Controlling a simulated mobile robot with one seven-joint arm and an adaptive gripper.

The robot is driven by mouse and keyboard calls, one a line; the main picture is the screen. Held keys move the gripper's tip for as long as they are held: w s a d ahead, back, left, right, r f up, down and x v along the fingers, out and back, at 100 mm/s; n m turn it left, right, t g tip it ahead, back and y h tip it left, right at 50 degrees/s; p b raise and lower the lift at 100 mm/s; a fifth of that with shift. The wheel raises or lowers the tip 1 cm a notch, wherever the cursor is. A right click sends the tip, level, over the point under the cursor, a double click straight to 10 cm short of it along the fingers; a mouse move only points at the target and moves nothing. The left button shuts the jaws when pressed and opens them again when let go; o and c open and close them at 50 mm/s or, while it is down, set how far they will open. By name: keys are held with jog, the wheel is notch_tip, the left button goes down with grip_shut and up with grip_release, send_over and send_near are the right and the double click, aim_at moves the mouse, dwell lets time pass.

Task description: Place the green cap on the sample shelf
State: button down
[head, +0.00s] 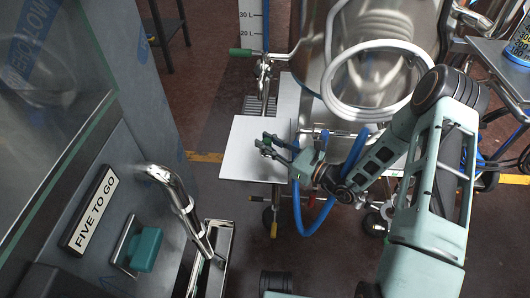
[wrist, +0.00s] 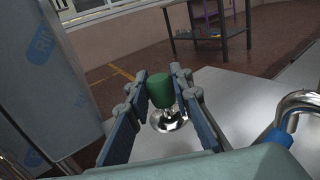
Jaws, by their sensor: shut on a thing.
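The green cap (wrist: 160,90) stands between the two fingers of my gripper (wrist: 162,93) in the wrist view, and the gripper is shut on it. A shiny rounded metal part (wrist: 168,119) shows just below the green. In the head view my gripper (head: 268,145) is over a flat white plate (head: 240,165), which looks like the sample shelf. The plate shows as a pale grey surface (wrist: 245,105) in the wrist view. I cannot tell whether the cap touches the plate. The cap is small and partly hidden by the fingers in the head view.
A steel vessel with a coiled white hose (head: 375,105) stands behind and right of the plate. A blue hose (head: 310,225) loops beside my gripper. A green-handled lever (head: 240,52) sits beyond the plate. A grey machine (head: 125,170) with a bent steel pipe fills the left.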

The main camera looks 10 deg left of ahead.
jog(key=shift+w+a+f, duration=0.1)
jog(key=shift+a+f, duration=0.1)
jog(key=shift+f, duration=0.1)
jog(key=shift+w+a+f+b, duration=0.15)
jog(key=shift+f+b, duration=0.55)
jog(key=shift+f, duration=0.95)
jog(key=shift+f, duration=0.15)
jog(key=c, duration=1.7)
grip_release()
jog(key=shift+c, duration=0.2)
jog(key=shift+r, duration=0.2)
jog(key=p+v, duration=0.2)
jog(key=v, duration=1)
jog(key=shift+f, duration=0.15)
